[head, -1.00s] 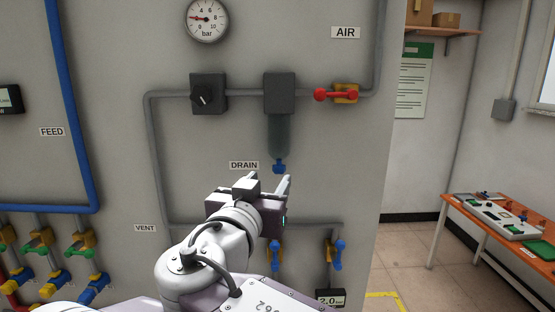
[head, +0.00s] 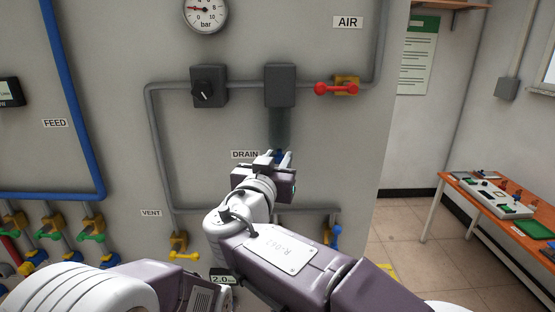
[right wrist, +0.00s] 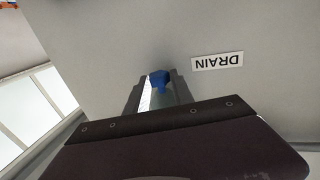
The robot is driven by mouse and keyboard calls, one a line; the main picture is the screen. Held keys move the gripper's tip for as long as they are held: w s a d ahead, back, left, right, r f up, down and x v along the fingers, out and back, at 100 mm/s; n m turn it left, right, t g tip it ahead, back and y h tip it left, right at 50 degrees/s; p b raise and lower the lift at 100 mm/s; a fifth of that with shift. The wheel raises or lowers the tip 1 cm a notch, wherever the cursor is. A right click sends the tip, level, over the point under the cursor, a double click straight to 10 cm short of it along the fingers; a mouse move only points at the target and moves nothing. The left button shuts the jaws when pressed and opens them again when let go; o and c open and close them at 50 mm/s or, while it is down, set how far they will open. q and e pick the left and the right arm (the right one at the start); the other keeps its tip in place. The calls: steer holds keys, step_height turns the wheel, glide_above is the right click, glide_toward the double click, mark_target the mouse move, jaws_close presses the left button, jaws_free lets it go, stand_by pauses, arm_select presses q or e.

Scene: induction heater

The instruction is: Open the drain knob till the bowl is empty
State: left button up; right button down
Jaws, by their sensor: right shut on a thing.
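The filter bowl (head: 280,128) is a dark, see-through cylinder under a grey block on the panel. Whether there is liquid in it cannot be made out. The blue drain knob (head: 279,154) is at its lower end, mostly hidden by my right gripper (head: 277,160). In the right wrist view the drain knob (right wrist: 158,79) sits between the two fingers (right wrist: 158,94), which are shut on it. The DRAIN label (head: 245,154) is just left of the knob. My left gripper is out of view.
A red-handled valve (head: 337,88) on the AIR line is right of the bowl, and a black rotary switch (head: 209,87) is left of it. A yellow-handled valve (head: 181,247) and a blue-handled valve (head: 333,237) are lower. A workbench (head: 455,188) stands at right.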

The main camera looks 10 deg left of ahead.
steer(key=n+y+b, duration=0.1)
steer(key=y+b, duration=0.1)
steer(key=b, duration=0.1)
steer(key=n+y+b, duration=0.1)
steer(key=y+b, duration=0.1)
steer(key=b, duration=0.1)
steer(key=n+y+b, duration=0.2)
steer(key=b, duration=0.1)
steer(key=shift+w+d+f+g, duration=0.1)
steer(key=shift+d+f+g, duration=0.2)
steer(key=shift+d+g, duration=0.1)
steer(key=shift+r+n+y, duration=0.15)
steer(key=shift+n+y, duration=0.25)
steer(key=shift+y, duration=0.3)
steer(key=shift+w+d+r+n+g+y+p, duration=0.1)
steer(key=shift+r+n+g+y+p, duration=0.1)
steer(key=shift+n+g+y+p, duration=0.85)
steer(key=shift+f+n+y+p, duration=0.15)
steer(key=shift+n+y+p, duration=0.2)
steer(key=shift+y+p, duration=0.5)
steer(key=c, duration=1.1)
jaws_free()
